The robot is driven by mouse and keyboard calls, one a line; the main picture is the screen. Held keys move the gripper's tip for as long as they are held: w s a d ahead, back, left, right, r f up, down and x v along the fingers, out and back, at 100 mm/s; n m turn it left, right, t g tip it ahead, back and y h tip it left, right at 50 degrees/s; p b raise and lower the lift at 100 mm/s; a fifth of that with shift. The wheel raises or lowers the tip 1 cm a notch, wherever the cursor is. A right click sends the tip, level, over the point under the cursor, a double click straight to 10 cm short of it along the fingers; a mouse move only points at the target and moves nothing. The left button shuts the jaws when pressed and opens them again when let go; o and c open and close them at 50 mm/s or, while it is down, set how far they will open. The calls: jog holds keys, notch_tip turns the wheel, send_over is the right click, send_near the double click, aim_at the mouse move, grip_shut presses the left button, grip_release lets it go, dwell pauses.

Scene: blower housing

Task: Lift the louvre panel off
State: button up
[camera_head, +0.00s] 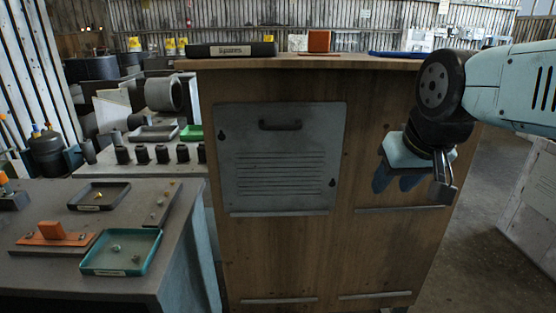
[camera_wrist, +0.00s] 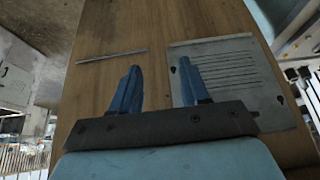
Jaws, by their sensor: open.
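The louvre panel (camera_head: 280,190) is a grey plate with several horizontal slots, upright on the front of a wooden cabinet. A dark bar handle (camera_head: 280,125) is near its top, and dark keyhole-like marks show near its left and right edges. My gripper (camera_head: 395,188) is open and empty, to the right of the panel and apart from it. In the wrist view its two blue fingers (camera_wrist: 160,66) are spread in front of the wood. The right finger overlaps the near part of the panel (camera_wrist: 225,65) in that picture.
Thin ledges run under the panel (camera_head: 280,213) and to its right (camera_head: 400,208). A black tray (camera_head: 230,50) and an orange block (camera_head: 319,41) stand on the cabinet top. A side bench at left holds a teal tray (camera_head: 122,272) and a dark tray (camera_head: 99,207).

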jog(key=m+t+h, duration=0.9)
jog(key=m+h, duration=0.5)
jog(key=m, duration=1.4)
send_near(280, 129)
jog(key=x, duration=0.5)
jog(key=shift+w+r, duration=0.4)
jog(key=shift+d+f+x, duration=0.1)
jog(key=shift+f+x, duration=0.1)
jog(key=shift+x, duration=1.15)
jog(key=shift+d+f+x, duration=0.1)
jog(key=shift+f+x, duration=0.1)
jog(key=shift+x, duration=1.15)
jog(key=shift+s, duration=0.1)
